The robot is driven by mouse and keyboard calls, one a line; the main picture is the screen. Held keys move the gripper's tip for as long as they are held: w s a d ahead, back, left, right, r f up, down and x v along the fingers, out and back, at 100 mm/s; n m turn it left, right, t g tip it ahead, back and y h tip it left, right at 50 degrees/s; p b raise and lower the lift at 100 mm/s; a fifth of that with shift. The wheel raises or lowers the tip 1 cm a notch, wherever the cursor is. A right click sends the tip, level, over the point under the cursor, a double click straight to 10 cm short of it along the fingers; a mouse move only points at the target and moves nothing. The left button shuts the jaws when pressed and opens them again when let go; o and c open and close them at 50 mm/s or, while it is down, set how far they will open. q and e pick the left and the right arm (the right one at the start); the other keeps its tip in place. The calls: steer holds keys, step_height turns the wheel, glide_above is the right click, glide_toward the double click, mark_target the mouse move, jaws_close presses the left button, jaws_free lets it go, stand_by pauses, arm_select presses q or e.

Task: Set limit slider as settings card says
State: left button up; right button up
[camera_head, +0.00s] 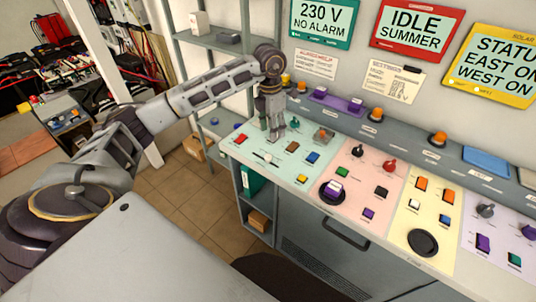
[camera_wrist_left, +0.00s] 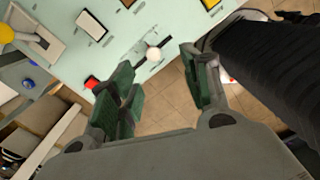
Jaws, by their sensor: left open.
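A slider with a pale round knob (camera_head: 265,158) sits in a slot on the mint-green panel (camera_head: 248,152) at the console's left end. In the left wrist view, the slider knob (camera_wrist_left: 153,54) appears between my fingertips, along a dark slot. My left gripper (camera_head: 271,133) points down over the mint panel, behind the knob in the head view. In the left wrist view, its green-padded fingers (camera_wrist_left: 157,66) are apart with nothing held. I cannot tell their height above the knob. The settings card (camera_head: 391,81) hangs on the wall; its writing is too small to read surely. My right gripper is out of view.
A red button (camera_head: 240,139) lies left of the slider; brown (camera_head: 292,147) and blue (camera_head: 312,157) buttons lie right. A green knob (camera_head: 294,123) stands behind. Pink, yellow and lilac panels continue right. Shelves (camera_head: 215,40) stand behind my arm. Floor is open left of the console.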

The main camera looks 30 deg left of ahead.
mark_target(268, 156)
arm_select(q)
steer(key=shift+s+a+r+y, duration=0.1)
steer(key=shift+a+r+y, duration=0.05)
steer(key=shift+a, duration=0.25)
steer(key=shift+a+r+y, duration=0.1)
steer(key=shift+a+y, duration=0.05)
steer(key=shift+a, duration=0.25)
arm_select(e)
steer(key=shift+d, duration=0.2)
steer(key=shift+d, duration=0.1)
arm_select(q)
steer(key=shift+f, duration=0.1)
step_height(268, 156, down, 12)
steer(key=shift+p, duration=0.9)
steer(key=shift+f, duration=0.8)
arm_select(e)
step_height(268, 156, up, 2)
arm_select(q)
steer(key=shift+c, duration=0.4)
